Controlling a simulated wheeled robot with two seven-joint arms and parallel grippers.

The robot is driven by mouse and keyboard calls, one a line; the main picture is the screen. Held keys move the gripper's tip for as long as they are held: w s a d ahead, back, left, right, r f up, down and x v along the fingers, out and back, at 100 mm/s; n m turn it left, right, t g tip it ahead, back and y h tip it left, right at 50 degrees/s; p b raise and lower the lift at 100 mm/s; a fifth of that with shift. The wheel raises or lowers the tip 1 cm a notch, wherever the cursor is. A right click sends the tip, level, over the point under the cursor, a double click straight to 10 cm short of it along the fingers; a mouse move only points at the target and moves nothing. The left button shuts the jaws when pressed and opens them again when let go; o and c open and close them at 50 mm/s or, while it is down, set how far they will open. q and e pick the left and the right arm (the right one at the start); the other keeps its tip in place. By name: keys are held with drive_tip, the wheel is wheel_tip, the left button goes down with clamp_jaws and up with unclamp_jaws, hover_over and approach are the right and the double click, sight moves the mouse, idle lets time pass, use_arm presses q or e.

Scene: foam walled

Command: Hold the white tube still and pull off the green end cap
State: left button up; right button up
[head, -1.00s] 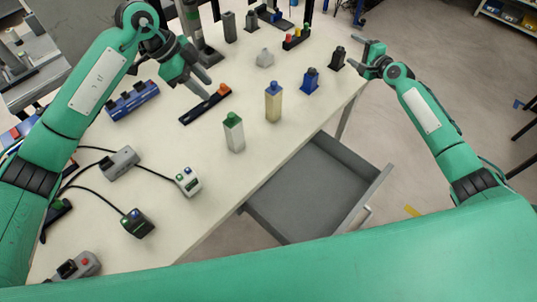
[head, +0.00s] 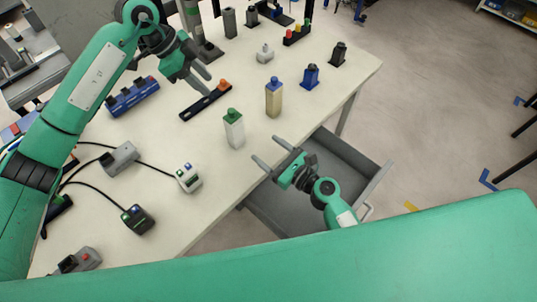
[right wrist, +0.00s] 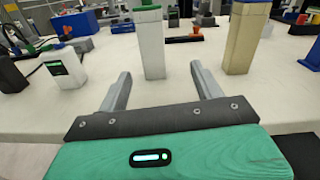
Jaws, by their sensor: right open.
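The white tube (head: 234,134) stands upright on the table with its green end cap (head: 232,115) on top. In the right wrist view the tube (right wrist: 151,50) stands ahead, between the lines of my right fingers, and the green cap (right wrist: 147,4) is cut by the top edge. My right gripper (head: 269,152) is open and empty at the table's front edge, short of the tube and apart from it. My left gripper (head: 208,82) is over the table behind and left of the tube, apart from it; its fingers look spread and empty.
A tan block with a blue top (head: 273,98) stands right of the tube. A dark strip with an orange knob (head: 206,102) lies behind it. A small white box (head: 188,177) with a cable is at the front left. An open grey drawer (head: 353,157) juts out below the table edge.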

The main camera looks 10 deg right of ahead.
sight(239, 132)
drive_tip(key=shift+s+a+r+m, duration=0.25)
drive_tip(key=shift+s+a+m, duration=0.15)
drive_tip(key=shift+s+m, duration=0.25)
drive_tip(key=shift+a, duration=0.15)
drive_tip(key=x, duration=1.3)
drive_tip(key=shift+w+r, duration=0.1)
drive_tip(key=shift+w, duration=0.2)
